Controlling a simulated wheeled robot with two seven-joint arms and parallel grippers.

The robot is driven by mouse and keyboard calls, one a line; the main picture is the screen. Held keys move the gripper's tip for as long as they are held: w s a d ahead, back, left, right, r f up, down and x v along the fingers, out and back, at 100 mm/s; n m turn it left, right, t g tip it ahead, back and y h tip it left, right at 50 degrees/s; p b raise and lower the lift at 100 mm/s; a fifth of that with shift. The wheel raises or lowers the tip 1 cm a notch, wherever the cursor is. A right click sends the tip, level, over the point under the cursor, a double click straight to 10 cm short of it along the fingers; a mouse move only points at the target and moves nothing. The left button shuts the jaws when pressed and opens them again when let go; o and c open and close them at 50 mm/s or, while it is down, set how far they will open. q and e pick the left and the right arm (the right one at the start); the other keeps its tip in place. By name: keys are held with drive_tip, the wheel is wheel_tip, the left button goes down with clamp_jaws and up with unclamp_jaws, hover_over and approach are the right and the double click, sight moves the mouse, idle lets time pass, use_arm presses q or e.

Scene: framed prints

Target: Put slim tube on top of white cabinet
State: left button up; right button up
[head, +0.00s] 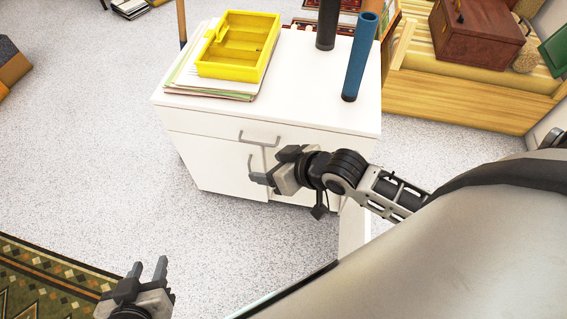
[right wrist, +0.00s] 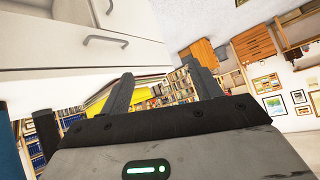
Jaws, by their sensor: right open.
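The white cabinet (head: 215,155) stands in the middle of the head view, and its drawer front shows in the right wrist view (right wrist: 60,55). A slim blue tube (head: 360,58) stands upright on the cabinet top near the right edge. A dark tube (head: 327,22) stands behind it, its upper end cut off by the frame. I cannot tell which is the task's slim tube. My right gripper (head: 264,168) is open and empty in front of the cabinet, near its handles. My left gripper (head: 148,267) is open and empty above the floor at the lower left.
A yellow tray (head: 205,68) lies on a stack of papers (head: 180,85) on the cabinet's left side. The middle front of the top is clear. A wooden bench (head: 470,100) with a brown chest (head: 480,45) stands at right. A patterned rug (head: 40,285) covers the lower left floor.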

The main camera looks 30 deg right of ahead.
drive_tip(key=s+a+f+t+h, duration=0.1)
drive_tip(key=s, duration=0.7)
drive_tip(key=shift+a+f+t, duration=0.3)
drive_tip(key=shift+a+f, duration=0.05)
drive_tip(key=shift+a, duration=0.05)
drive_tip(key=shift+c, duration=0.2)
